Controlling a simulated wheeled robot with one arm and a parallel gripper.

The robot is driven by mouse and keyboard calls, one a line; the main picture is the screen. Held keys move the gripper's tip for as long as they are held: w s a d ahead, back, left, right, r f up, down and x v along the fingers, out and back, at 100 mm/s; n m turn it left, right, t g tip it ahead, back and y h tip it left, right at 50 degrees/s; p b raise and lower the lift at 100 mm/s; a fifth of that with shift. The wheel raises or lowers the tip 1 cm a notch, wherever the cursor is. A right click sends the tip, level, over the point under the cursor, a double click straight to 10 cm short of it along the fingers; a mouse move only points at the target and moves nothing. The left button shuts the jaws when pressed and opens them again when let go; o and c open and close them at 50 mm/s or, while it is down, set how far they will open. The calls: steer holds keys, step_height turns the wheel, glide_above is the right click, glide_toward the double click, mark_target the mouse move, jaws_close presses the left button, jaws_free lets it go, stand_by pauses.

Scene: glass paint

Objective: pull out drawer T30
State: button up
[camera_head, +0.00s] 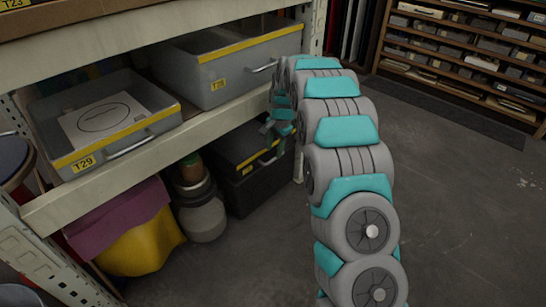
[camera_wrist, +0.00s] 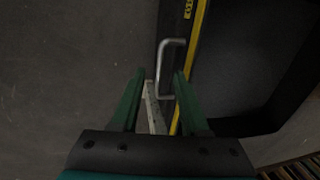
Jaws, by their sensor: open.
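Drawer T30 is the black box (camera_head: 238,190) with a yellow stripe on the floor under the lower shelf. Its small yellow label is too small to read surely. In the wrist view its dark body (camera_wrist: 250,60) lies to the right of the yellow stripe. Its silver bar handle (camera_wrist: 163,55) stands out to the left. My gripper (camera_wrist: 160,76) is open, with one green finger on each side of the handle's lower end. In the head view my gripper (camera_head: 278,128) is in front of the box and hides part of it and its handle.
Grey drawers T29 (camera_head: 160,122) and T28 (camera_head: 220,75) sit on the shelf above. A grey canister (camera_head: 202,218) and a yellow and purple bundle (camera_head: 145,250) stand left of the black box. Floor (camera_head: 460,200) to the right is clear.

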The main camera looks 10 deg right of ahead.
mark_target(273, 160)
steer(key=f, duration=0.4)
steer(key=shift+w+a, duration=0.25)
steer(key=shift+w, duration=0.1)
steer(key=shift+c, duration=0.3)
jaws_close()
stand_by(0.7)
